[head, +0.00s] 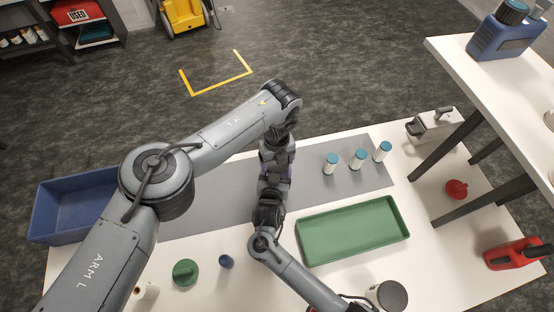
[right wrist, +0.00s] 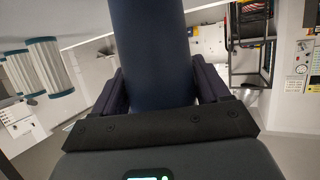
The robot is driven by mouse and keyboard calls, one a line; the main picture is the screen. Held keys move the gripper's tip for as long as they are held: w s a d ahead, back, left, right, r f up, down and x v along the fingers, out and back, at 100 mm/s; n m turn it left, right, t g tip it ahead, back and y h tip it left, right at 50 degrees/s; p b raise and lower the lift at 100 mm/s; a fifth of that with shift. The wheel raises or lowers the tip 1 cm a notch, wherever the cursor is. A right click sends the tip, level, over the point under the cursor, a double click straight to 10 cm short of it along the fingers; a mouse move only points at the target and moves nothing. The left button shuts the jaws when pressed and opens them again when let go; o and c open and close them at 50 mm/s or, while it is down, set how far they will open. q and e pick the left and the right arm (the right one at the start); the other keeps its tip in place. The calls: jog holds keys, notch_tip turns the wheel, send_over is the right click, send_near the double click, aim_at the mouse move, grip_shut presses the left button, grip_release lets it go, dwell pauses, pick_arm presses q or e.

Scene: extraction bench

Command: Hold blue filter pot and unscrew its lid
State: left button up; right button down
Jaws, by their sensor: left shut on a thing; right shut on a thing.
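The blue filter pot (right wrist: 150,50) shows in the right wrist view as a dark blue cylinder. It stands between the two fingers of my right gripper (right wrist: 155,92), which is shut on it. In the head view my left gripper (head: 276,160) comes down from above and meets my right gripper (head: 270,188), which points up from below. My left gripper is shut on the pot, but the grippers cover the pot there. I cannot make out the lid or tell which part the left fingers hold.
Below the grippers lie a grey mat (head: 215,205), a green tray (head: 318,258), a round green lid (head: 185,273) and a small blue cup (head: 226,262). White filters with blue caps (head: 358,160) stand right. A blue bin (head: 45,212) is left; a raised shelf (head: 465,80) is right.

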pick_arm(q)
jog(key=o, duration=1.1)
